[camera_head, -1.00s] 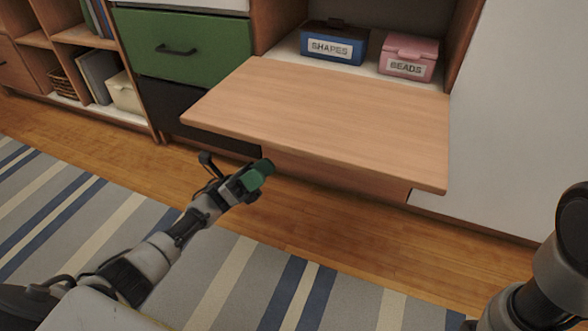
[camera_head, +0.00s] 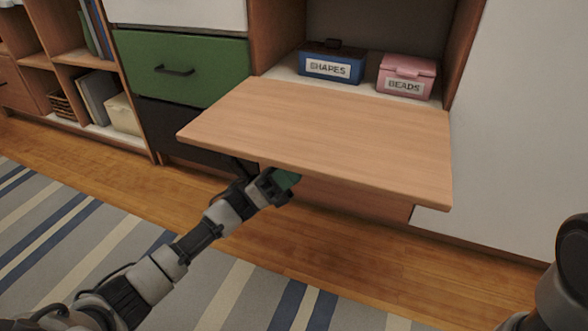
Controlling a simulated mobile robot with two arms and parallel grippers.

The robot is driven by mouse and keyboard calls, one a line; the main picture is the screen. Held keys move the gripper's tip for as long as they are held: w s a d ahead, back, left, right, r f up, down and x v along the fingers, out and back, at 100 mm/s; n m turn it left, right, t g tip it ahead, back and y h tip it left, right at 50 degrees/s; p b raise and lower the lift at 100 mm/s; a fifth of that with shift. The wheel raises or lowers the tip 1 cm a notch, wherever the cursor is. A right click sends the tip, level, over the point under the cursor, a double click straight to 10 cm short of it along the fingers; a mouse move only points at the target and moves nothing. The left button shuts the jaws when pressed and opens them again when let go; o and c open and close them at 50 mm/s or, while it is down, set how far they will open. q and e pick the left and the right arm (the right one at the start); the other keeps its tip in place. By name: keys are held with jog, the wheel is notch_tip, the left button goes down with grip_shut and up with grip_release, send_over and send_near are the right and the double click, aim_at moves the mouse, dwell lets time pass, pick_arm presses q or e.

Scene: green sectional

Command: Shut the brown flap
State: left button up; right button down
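The brown flap (camera_head: 330,135) is a wide light-wood panel. It is folded down and sticks out about level from an open cabinet compartment.
A blue box labelled SHAPES (camera_head: 327,69) and a pink box labelled BEADS (camera_head: 405,86) stand inside the compartment, behind the flap. A green drawer (camera_head: 205,72) is to the left. A white panel (camera_head: 525,130) is to the right. The flap's top is bare.

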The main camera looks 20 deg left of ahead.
pick_arm(q)
jog(key=shift+c, duration=0.3)
grip_shut()
